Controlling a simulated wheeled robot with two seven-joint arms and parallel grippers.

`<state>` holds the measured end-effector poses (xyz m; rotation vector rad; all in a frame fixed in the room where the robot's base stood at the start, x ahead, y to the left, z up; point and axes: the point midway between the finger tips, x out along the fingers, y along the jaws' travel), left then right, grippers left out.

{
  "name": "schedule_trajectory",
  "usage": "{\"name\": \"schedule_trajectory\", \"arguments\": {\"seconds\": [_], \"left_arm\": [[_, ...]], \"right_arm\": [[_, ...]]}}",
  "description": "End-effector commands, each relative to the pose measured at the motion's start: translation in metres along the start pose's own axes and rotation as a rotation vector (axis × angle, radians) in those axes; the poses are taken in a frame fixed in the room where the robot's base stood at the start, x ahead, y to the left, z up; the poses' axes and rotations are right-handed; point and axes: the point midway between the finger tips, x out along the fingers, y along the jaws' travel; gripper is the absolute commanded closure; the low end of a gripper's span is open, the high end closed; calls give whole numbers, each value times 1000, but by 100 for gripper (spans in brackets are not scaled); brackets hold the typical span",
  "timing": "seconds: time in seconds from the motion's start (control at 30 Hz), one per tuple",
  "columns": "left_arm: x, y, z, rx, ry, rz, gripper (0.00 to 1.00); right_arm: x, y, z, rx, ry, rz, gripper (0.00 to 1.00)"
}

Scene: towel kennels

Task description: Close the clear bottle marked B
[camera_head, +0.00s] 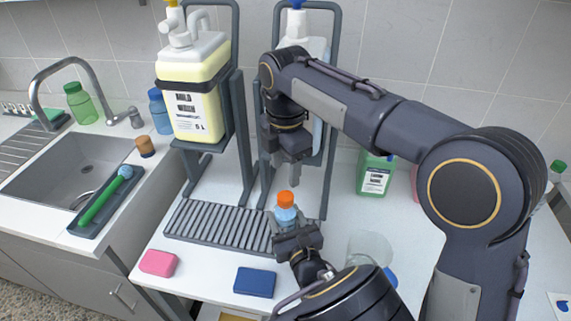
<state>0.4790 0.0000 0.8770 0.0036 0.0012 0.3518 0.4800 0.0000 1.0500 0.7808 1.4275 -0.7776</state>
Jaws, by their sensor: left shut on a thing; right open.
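A small bottle (286,214) with a pale blue look stands upright near the front of the grated rack. An orange cap (286,198) sits on its top; I cannot tell how tightly. No letter B is readable on it. My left gripper (289,230) is shut on the bottle's lower part and hides it. My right gripper (287,170) is open and empty, pointing down above the cap and apart from it.
A large jug (198,100) stands on a rack at the left, and another container (312,48) is behind my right arm. A pink sponge (158,262), a blue sponge (254,282), a green bottle (374,176) and a clear beaker (370,246) are on the counter.

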Motion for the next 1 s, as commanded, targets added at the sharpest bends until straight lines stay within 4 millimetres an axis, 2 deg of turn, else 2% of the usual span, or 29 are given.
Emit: {"name": "schedule_trajectory", "arguments": {"seconds": [0.47,0.8,1.0], "left_arm": [[0,0,0,0,0,0,100],[0,0,0,0,0,0,100],[0,0,0,0,0,0,100]], "right_arm": [[5,0,0,-19,0,-2,49],[54,-1,0,-18,1,-5,49],[75,0,0,-18,0,-2,49]]}}
